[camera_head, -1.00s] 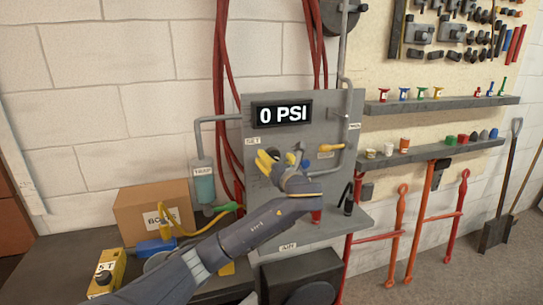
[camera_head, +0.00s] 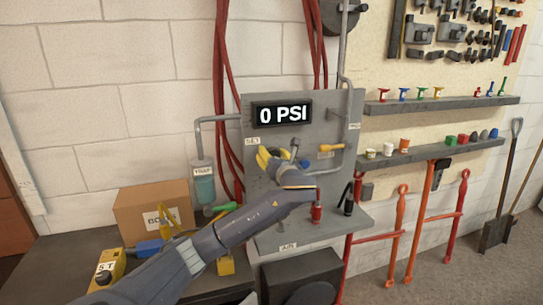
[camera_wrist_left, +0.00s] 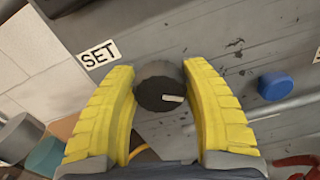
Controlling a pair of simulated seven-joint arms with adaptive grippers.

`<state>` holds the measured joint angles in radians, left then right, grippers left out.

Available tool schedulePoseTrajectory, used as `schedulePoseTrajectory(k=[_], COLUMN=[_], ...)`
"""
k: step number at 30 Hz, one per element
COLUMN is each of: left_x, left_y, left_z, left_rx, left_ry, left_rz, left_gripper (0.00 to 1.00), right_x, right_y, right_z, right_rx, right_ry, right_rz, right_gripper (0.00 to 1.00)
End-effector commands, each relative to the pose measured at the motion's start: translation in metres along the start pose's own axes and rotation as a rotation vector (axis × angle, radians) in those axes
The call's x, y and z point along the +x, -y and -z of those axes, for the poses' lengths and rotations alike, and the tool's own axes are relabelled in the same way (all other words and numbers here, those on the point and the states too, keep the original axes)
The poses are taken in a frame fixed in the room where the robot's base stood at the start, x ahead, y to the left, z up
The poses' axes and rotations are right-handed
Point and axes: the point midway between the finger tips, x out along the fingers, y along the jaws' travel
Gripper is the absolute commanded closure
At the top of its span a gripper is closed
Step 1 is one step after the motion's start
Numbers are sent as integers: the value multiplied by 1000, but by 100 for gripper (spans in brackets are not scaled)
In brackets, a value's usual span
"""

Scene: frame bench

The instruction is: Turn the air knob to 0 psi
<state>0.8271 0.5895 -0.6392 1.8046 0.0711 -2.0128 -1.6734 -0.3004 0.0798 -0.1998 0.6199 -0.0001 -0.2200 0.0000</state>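The air knob (camera_wrist_left: 158,90) is a dark round knob with a white pointer mark, beside the SET label (camera_wrist_left: 98,54). My left gripper (camera_wrist_left: 160,75) has its yellow fingers on either side of the knob, with no clear gap, and appears shut on it. In the head view the left gripper (camera_head: 267,158) is at the grey panel (camera_head: 330,110), and the hand hides the knob. The display (camera_head: 282,114) above reads 0 PSI. My right gripper is not in view.
A yellow-handled valve (camera_head: 330,148) is to the right on the panel. A red bottle (camera_head: 316,213) and a black nozzle (camera_head: 348,207) stand on the ledge below. A blue cap (camera_wrist_left: 275,86) shows right of the fingers. A cardboard box (camera_head: 150,205) is at left.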

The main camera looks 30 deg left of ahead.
Motion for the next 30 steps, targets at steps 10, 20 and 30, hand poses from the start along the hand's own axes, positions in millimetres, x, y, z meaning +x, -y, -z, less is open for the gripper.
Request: schedulePoseTrajectory(k=[10, 20, 30], left_x=[0, 0, 0], left_y=[0, 1, 2], left_z=[0, 1, 3], left_rx=[0, -21, -229], left_ry=[-1, -2, -6], left_rz=[0, 1, 1], left_gripper=[90, 90, 90], right_x=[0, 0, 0], right_y=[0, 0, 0], right_z=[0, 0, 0], right_rx=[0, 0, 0], right_ry=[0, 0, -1], right_rz=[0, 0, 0], right_gripper=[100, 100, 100])
